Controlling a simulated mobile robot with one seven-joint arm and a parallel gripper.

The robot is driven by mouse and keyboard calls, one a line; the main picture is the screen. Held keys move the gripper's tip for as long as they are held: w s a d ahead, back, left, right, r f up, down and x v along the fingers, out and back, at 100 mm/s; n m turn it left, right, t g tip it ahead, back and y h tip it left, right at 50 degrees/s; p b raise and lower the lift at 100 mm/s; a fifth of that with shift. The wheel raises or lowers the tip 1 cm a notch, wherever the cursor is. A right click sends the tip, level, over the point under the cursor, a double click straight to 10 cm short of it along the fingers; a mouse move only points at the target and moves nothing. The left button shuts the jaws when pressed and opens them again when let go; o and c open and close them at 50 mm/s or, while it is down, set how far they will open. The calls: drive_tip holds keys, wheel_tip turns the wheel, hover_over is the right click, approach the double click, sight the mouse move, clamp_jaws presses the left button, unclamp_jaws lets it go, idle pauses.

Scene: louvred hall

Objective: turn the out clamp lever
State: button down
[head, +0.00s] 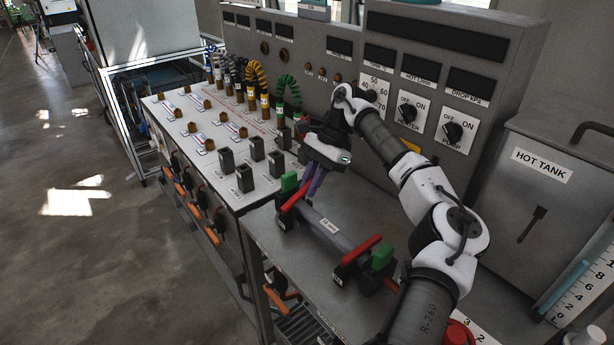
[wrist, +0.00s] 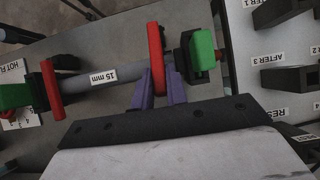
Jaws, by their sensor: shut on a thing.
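A grey pipe labelled "15 mm" (head: 325,222) lies across the bench, with a red lever and a green block at each end. The far-left red lever (head: 292,200) is beside a green block (head: 289,181); the near-right red lever (head: 358,249) is beside another green block (head: 382,257). Which one is marked out is too small to read. My gripper (head: 315,184) reaches down at the far-left lever. In the wrist view, its purple fingers (wrist: 159,88) are shut on that red lever (wrist: 156,50), one on each side. The other red lever (wrist: 52,88) is free at left.
A panel with several black blocks (head: 246,175) and hoses stands left of the pipe. A control cabinet with knobs (head: 453,131) rises behind. The hot tank (head: 548,190) is at right. Bare bench surface (head: 375,212) lies between pipe and cabinet.

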drive_tip(key=shift+w+d+f+y, duration=0.15)
drive_tip(key=shift+d+f+y, duration=0.05)
drive_tip(key=shift+f+y, duration=0.1)
idle(0.4)
drive_tip(key=c, duration=1.4)
unclamp_jaws()
drive_tip(key=v, duration=0.7)
drive_tip(key=shift+w+r, duration=0.2)
drive_tip(key=shift+r, duration=0.05)
drive_tip(key=shift+d, duration=0.15)
